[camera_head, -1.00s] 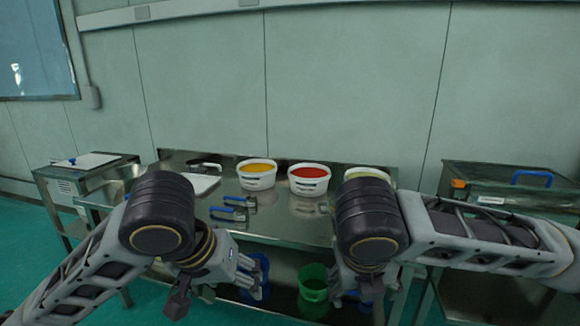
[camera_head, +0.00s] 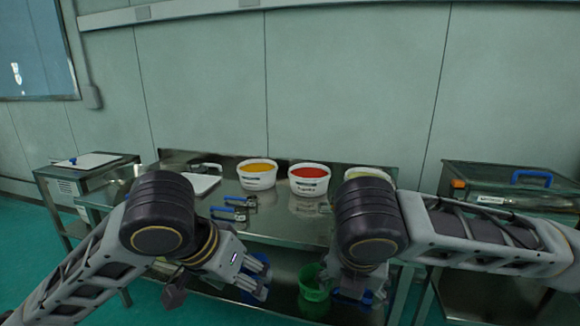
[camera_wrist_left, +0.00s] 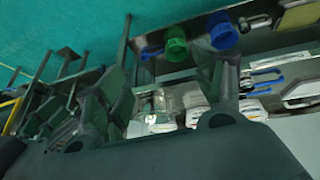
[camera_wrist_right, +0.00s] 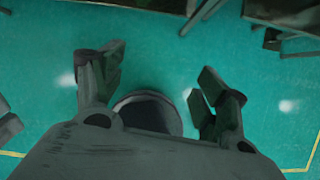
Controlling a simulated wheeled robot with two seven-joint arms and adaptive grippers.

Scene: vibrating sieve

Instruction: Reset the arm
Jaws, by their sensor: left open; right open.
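My left gripper (camera_head: 215,290) hangs at the left front of the steel table, its fingers spread and empty. In the left wrist view its two fingers (camera_wrist_left: 168,88) are apart, with the table and buckets beyond. My right gripper (camera_head: 350,285) is mostly hidden behind my right arm's dark joint, in front of the table's right part. In the right wrist view its fingers (camera_wrist_right: 158,72) are spread over green floor with nothing held. A dark round shape (camera_wrist_right: 148,110) shows between their bases; I cannot tell what it is.
The steel table (camera_head: 275,222) holds a tub of yellow contents (camera_head: 257,180), a tub of red contents (camera_head: 309,186), a partly hidden third tub and blue-handled tools (camera_head: 230,209). A green bucket (camera_head: 313,288) stands below. Side tables flank it.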

